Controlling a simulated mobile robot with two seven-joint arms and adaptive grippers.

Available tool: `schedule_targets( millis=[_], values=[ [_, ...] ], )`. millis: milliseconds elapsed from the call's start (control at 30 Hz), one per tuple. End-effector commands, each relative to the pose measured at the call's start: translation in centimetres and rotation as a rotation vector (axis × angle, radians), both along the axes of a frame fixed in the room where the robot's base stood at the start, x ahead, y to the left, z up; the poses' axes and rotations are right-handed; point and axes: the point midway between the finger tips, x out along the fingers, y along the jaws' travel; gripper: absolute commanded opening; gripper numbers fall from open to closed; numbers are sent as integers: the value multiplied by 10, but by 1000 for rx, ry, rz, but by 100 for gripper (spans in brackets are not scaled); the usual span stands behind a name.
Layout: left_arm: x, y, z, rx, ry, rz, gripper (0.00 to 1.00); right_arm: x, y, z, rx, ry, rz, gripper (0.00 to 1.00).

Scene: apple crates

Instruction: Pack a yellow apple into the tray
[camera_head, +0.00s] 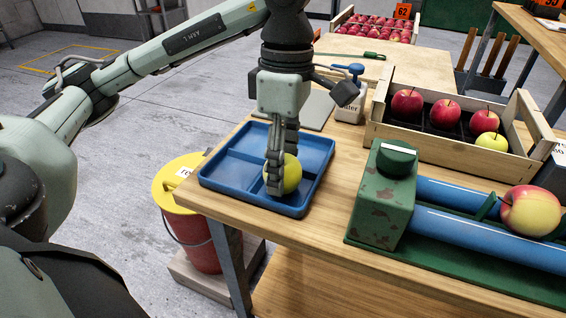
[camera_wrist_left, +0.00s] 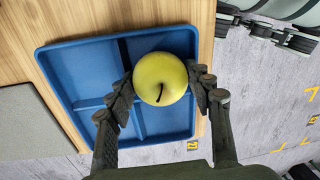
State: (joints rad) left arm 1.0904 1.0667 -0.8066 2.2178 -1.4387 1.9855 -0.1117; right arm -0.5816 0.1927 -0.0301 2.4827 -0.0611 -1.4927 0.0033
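A yellow apple (camera_head: 292,174) is between the dark fingers of my left gripper (camera_head: 277,178), which point straight down. The left wrist view shows the apple (camera_wrist_left: 160,78) with a finger against each side. The blue tray (camera_head: 222,190) is on the wooden table, divided into compartments that show no other apple. The apple is over the tray's right part in the head view; whether it touches the tray floor is hidden. Another yellow apple (camera_head: 491,142) is in the wooden crate. Dark jointed parts, likely of my right gripper (camera_wrist_left: 268,28), show at the left wrist view's upper right.
The wooden crate (camera_head: 440,149) also holds several red apples. A green machine (camera_head: 383,195) with blue rollers (camera_head: 470,238) carries a red-yellow apple (camera_head: 530,211). A red bucket (camera_head: 194,240) with yellow lid is left of the table.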

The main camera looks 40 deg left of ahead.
Motion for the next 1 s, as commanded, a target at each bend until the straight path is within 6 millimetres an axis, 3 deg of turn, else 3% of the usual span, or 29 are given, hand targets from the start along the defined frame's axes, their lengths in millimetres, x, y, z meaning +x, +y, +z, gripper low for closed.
schedule_targets(
  millis=[33, 200, 567, 1000],
  values=[
    [0, 0, 0, 0, 0, 0, 58, 0, 0, 0, 0, 0, 0, 40],
    [0, 0, 0, 0, 0, 0, 76, 0, 0, 0, 0, 0, 0, 40],
    [1, 0, 5, -1, -1, 0, 76, 0, 0, 0, 0, 0, 0, 40],
    [8, 3, 68, 0, -6, 1, 76, 0, 0, 0, 0, 0, 0, 40]
  ],
)
